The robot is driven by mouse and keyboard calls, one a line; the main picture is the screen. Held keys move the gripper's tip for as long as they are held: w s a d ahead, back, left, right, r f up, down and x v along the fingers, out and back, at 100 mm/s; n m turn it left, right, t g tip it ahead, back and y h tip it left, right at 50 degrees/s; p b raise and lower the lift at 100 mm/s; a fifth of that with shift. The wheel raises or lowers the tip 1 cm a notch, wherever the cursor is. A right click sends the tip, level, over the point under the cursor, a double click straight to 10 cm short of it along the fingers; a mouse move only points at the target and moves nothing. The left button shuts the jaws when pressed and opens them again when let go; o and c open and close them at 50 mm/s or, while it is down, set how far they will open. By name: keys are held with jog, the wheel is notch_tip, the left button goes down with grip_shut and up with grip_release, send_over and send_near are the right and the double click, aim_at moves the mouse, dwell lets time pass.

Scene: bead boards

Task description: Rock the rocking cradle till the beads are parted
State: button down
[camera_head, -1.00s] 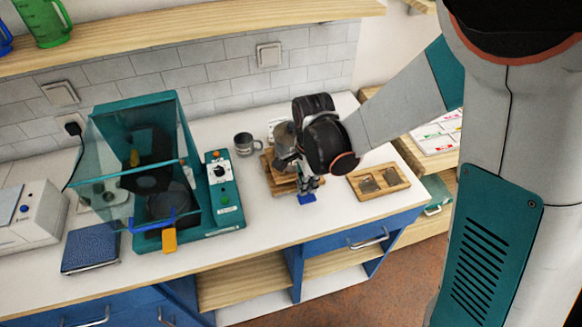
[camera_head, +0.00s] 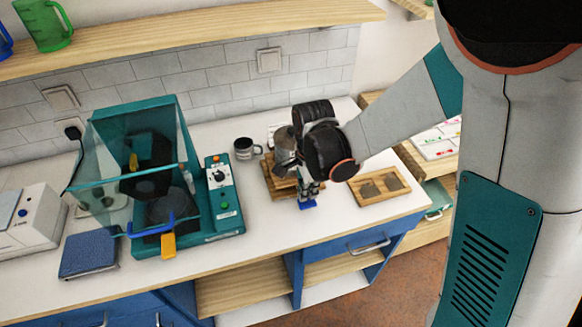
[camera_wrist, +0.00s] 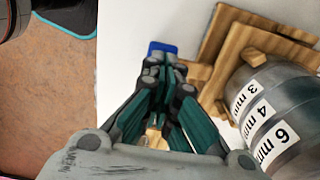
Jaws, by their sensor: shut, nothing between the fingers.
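The rocking cradle (camera_head: 281,190) is a wooden stand on the white worktop, also at the right of the wrist view (camera_wrist: 218,88). It carries a grey metal drum (camera_head: 284,146), marked 3 mm, 4 mm and 6 mm in the wrist view (camera_wrist: 262,112). My gripper (camera_head: 307,198) is shut and empty at the cradle's front. In the wrist view its fingertips (camera_wrist: 164,66) point down close to a blue tab (camera_wrist: 162,47). I cannot tell whether they touch it. My wrist hides part of the drum in the head view, and no beads can be made out inside it.
A wooden tray (camera_head: 367,202) with two dark compartments lies right of the cradle, near the worktop edge. A metal mug (camera_head: 246,148) stands behind left. A teal machine with a clear hood (camera_head: 215,208) and a blue book (camera_head: 89,253) are further left.

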aim_at(307, 202)
jog(key=shift+f, duration=0.1)
dwell(0.4)
jog(key=shift+f+b, duration=2.05)
jog(key=shift+f, duration=0.15)
jog(key=shift+r+p, duration=1.6)
jog(key=shift+r, duration=0.8)
jog(key=shift+f, duration=0.15)
jog(key=shift+f+b, duration=2.15)
jog(key=shift+f, duration=0.15)
jog(key=shift+r+p, duration=1.75)
jog(key=shift+r, duration=0.75)
jog(key=shift+f, duration=0.1)
